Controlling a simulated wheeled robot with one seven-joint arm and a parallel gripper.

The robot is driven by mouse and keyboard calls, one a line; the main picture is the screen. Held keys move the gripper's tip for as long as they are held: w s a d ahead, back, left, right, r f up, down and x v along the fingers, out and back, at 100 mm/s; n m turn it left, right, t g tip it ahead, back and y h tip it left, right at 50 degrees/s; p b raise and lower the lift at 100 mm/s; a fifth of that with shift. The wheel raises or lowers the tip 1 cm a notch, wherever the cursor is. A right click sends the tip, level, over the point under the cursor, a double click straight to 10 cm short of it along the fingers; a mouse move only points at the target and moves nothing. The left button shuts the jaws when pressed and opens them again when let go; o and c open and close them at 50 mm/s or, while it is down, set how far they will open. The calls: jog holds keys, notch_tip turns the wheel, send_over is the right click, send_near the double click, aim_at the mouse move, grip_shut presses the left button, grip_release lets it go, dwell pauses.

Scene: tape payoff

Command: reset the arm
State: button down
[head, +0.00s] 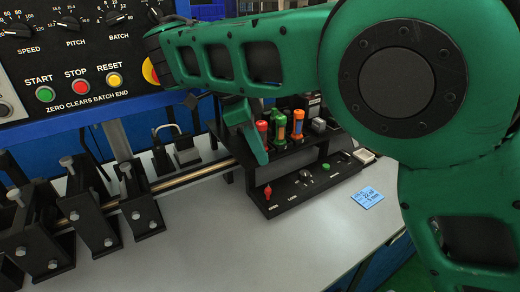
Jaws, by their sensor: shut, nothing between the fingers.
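My green arm reaches across the top right of the head view, close to the camera. My gripper (258,150) points down in the middle of the view, in front of the black tool rack (275,158). It is shut and holds nothing. It looks near the rack's left side; I cannot tell whether it touches it. The arm hides part of the control panel's right end and much of what lies behind.
The control panel (70,62) has START, STOP and RESET buttons. Several black clamp brackets (85,215) stand along a rail at left. The rack holds red, green and orange tools (279,126). A blue label (367,197) lies on the grey table (240,245), whose front is clear.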

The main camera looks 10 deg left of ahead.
jog(key=shift+a+r, duration=0.1)
jog(key=shift+r, duration=0.15)
